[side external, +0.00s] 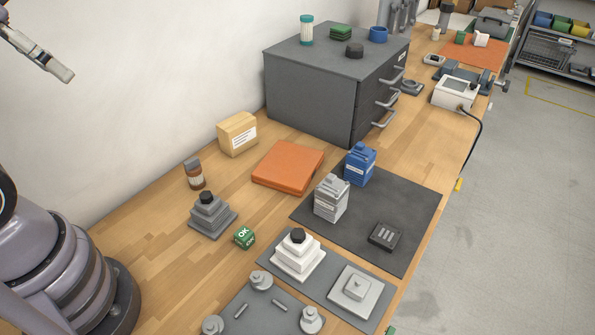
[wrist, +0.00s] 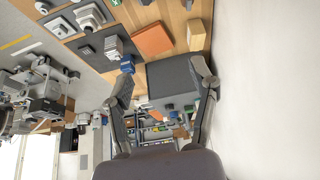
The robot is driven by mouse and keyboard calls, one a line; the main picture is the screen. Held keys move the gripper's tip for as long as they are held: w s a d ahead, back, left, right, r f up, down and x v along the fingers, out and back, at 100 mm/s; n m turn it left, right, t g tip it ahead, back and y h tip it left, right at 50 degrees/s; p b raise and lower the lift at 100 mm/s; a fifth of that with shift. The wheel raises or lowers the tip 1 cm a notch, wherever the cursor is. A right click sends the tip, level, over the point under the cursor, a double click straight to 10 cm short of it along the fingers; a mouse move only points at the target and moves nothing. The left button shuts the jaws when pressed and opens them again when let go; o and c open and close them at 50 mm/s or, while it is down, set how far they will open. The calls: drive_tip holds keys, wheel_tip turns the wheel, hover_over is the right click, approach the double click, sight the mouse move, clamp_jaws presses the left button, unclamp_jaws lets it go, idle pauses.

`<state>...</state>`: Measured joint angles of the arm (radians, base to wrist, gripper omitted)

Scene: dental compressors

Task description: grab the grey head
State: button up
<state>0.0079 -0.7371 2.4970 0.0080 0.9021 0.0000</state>
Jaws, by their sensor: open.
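A light grey, ribbed block-shaped head (side external: 331,198) stands upright on the dark mat, beside a similar blue head (side external: 360,165). In the wrist view the grey head (wrist: 113,47) is near the top, left of my fingers, with the blue head (wrist: 127,64) next to it. A darker grey stepped piece with a black knob (side external: 210,214) stands on the bare wood further left. My gripper (side external: 62,72) is at the upper left in the side view, high above the bench and far from the grey head. In the wrist view my gripper (wrist: 163,74) is open and empty.
A dark mat (side external: 408,210) holds a small black block (side external: 385,236). An orange case (side external: 288,165), cardboard box (side external: 238,134), brown bottle (side external: 194,174) and green cube (side external: 244,237) are nearby. A grey drawer cabinet (side external: 310,90) stands behind. A white stepped piece (side external: 298,255) stands in front.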

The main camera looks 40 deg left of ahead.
drive_tip(key=w+d+f+m+g+y, duration=0.6)
drive_tip(key=w+f+m, duration=0.35)
drive_tip(key=f, duration=0.25)
drive_tip(key=w+d+f+m+t+y, duration=0.1)
drive_tip(key=d+f+m+t+y, duration=0.1)
drive_tip(key=d+f+m+y, duration=0.4)
drive_tip(key=m+t, duration=0.4)
drive_tip(key=m, duration=0.3)
approach(204, 193)
drive_tip(key=x, duration=0.4)
drive_tip(key=shift+s+a+f, duration=0.1)
drive_tip(key=shift+a, duration=0.05)
drive_tip(key=x, duration=0.5)
drive_tip(key=shift+w+a+f, duration=0.1)
drive_tip(key=shift+w+a, duration=0.05)
drive_tip(key=shift+w, duration=0.2)
drive_tip(key=shift+c, duration=0.2)
clamp_jaws()
